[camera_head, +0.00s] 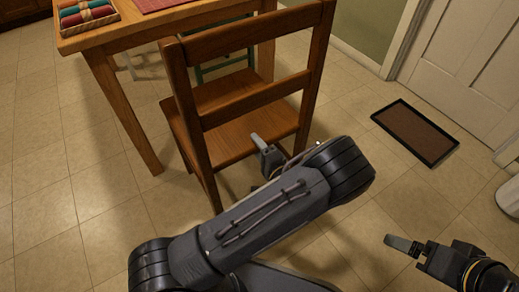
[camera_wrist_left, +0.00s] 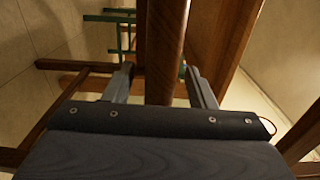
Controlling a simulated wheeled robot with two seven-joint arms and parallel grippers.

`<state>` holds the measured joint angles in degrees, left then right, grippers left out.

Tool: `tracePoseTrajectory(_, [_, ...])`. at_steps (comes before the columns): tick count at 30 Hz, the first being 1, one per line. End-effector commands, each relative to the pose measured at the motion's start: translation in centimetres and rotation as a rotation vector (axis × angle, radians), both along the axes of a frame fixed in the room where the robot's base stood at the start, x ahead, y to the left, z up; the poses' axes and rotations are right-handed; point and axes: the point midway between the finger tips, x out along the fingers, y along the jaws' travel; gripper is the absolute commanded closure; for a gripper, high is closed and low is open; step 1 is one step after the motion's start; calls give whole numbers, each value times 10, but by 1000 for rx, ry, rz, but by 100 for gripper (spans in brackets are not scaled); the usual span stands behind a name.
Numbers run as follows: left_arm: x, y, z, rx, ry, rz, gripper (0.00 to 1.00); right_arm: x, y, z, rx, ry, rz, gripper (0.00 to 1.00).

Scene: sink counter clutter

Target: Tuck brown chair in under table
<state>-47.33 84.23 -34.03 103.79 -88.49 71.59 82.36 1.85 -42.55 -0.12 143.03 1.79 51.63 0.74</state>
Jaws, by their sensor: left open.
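The brown wooden chair (camera_head: 245,94) stands upright with its slatted back towards me, and its seat (camera_head: 228,108) is mostly out in front of the table (camera_head: 95,40). My left gripper (camera_head: 268,152) is low by the chair's near side, partly hidden behind my own forearm. In the left wrist view, the left gripper (camera_wrist_left: 162,82) is open, with a brown wooden bar (camera_wrist_left: 165,50) of the chair between its fingers; I cannot tell whether they touch it. My right gripper (camera_head: 403,245) is at the lower right, away from the chair; its opening is unclear.
A green chair (camera_head: 222,66) shows beyond the brown chair. A tray of rolled cloths (camera_head: 86,14) and a red mat (camera_head: 160,3) lie on the table. A dark-edged doormat (camera_head: 415,132) lies by the white door (camera_head: 470,65). Tiled floor is clear at left.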

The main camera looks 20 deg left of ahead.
Motion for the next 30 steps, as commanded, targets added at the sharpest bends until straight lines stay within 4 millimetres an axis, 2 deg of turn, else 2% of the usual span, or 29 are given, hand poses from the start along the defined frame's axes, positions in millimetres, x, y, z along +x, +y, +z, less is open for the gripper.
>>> tracePoseTrajectory(2, [0, 0, 0, 0, 0, 0, 54, 0, 0, 0, 0, 0, 0, 6])
tracePoseTrajectory(12, [0, 0, 0, 0, 0, 0, 99, 0, 0, 0, 0, 0, 0, 6])
tracePoseTrajectory(30, [-1, 0, 0, 0, 0, 1, 100, 0, 0, 0, 0, 0, 0, 6])
